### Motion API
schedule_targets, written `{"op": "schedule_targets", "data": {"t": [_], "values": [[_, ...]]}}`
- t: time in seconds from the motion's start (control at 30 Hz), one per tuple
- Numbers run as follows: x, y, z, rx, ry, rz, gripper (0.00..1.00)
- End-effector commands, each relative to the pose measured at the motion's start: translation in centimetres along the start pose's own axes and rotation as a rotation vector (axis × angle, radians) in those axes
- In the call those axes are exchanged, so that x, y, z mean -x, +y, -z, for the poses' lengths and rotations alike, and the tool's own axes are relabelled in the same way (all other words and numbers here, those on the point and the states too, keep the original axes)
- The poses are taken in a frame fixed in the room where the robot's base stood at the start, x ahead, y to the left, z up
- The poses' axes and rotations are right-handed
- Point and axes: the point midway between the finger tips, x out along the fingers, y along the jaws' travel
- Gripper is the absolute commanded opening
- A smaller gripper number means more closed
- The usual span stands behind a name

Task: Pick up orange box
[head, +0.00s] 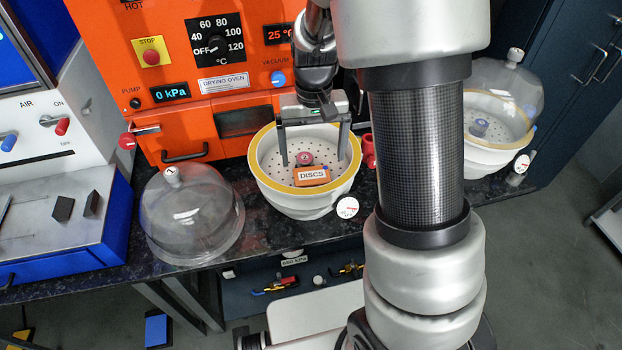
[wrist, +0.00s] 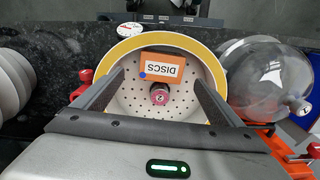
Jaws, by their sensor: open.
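The orange box (head: 312,176), labelled "DISCS", lies inside an open white desiccator bowl (head: 291,206) with a yellow rim. It rests on the perforated plate, and it also shows in the wrist view (wrist: 152,65). A small item with a pink-red top (head: 304,158) stands beside the box on the same plate; it shows in the wrist view (wrist: 159,95) too. My gripper (head: 314,160) is open and empty, its fingers reaching down over the bowl. In the wrist view my fingertips (wrist: 158,75) lie on either side of the box and the pink-topped item.
A clear dome lid (head: 192,214) sits on the dark counter left of the bowl. The orange drying oven (head: 210,80) stands close behind. A second, covered desiccator (head: 497,115) stands at the right. A blue and white machine (head: 60,220) is at the left.

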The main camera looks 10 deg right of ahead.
Motion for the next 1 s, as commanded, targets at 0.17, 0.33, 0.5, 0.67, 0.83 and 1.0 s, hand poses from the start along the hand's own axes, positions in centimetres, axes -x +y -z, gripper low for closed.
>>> {"op": "schedule_targets", "data": {"t": [0.17,0.33,0.5,0.67,0.83,1.0], "values": [[-3.1,0.0,-0.1,-0.001,-0.002,0.0,0.91],[-4.1,0.0,0.0,0.0,0.0,0.0,0.91],[-6.2,-0.2,-0.3,-0.001,-0.004,0.0,0.91],[-8.5,-0.3,-0.3,-0.001,-0.003,0.0,0.91],[-9.3,-0.3,-0.2,-0.001,0.0,0.0,0.91],[-9.2,-0.3,-0.2,0.0,0.001,0.0,0.91]]}}
